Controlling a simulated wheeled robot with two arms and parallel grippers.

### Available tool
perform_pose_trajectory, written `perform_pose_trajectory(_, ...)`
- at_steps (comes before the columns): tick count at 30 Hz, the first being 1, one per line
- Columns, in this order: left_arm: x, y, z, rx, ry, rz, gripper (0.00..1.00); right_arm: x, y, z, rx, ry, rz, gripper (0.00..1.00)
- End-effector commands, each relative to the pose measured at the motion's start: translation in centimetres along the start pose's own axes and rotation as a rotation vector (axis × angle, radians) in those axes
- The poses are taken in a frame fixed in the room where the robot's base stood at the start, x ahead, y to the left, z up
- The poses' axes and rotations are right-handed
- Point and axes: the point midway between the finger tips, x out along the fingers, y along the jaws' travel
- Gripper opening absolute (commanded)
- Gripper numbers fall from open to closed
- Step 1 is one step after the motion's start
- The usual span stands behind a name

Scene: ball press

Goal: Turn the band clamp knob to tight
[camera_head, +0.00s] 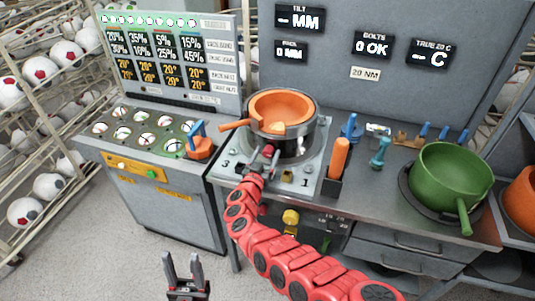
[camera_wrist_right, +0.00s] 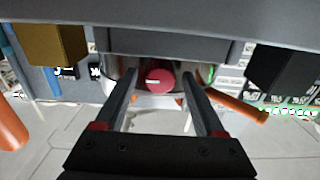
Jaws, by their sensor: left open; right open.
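The band clamp knob (camera_wrist_right: 158,81) is a red round knob with a short white mark that lies roughly level in the right wrist view. It sits on the front of a metal band (camera_head: 294,143) around the pot holding an orange bowl (camera_head: 283,110). My right gripper (camera_wrist_right: 159,74) is open, with one finger on each side of the knob and a gap showing at both sides. In the head view my red right arm reaches up to the clamp, and its gripper (camera_head: 266,160) partly hides that spot. My left gripper (camera_head: 185,262) is open and empty, low over the floor.
A plate (camera_head: 233,160) marked with numbers lies under the pot. An orange-handled tool (camera_head: 339,157) in a black holder and blue-handled tools stand to its right. A green pot (camera_head: 450,178) sits further right. A ball tray (camera_head: 113,127) is at left.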

Motion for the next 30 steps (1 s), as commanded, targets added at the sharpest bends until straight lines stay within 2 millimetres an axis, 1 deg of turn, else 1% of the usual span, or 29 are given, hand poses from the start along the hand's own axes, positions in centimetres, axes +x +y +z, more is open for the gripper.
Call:
perform_pose_trajectory(2,0.02,0.00,0.00,0.000,0.000,0.000,0.50,-0.01,-0.01,-0.01,0.000,0.000,0.000,0.71)
perform_pose_trajectory(5,0.02,0.00,0.00,0.000,0.000,0.000,0.50,-0.01,-0.01,-0.01,0.000,0.000,0.000,0.55)
perform_pose_trajectory(6,0.02,0.00,0.00,0.000,0.000,0.000,0.50,0.00,0.00,-0.01,0.000,0.000,0.000,0.48)
perform_pose_trajectory(14,0.01,0.00,0.00,0.000,0.000,0.000,0.50,0.00,0.01,0.00,0.000,0.000,0.000,0.01)
perform_pose_trajectory(15,0.01,0.00,0.00,0.000,0.000,0.000,0.50,0.00,0.01,0.00,0.000,0.000,0.000,0.00)
perform_pose_trajectory(23,-0.08,0.00,0.01,0.000,0.000,0.000,0.50,-0.01,0.04,0.07,0.015,0.000,0.001,0.00)
perform_pose_trajectory(30,-0.56,0.03,0.09,0.000,0.000,0.000,0.50,0.01,0.15,0.14,0.114,0.001,0.003,0.00)
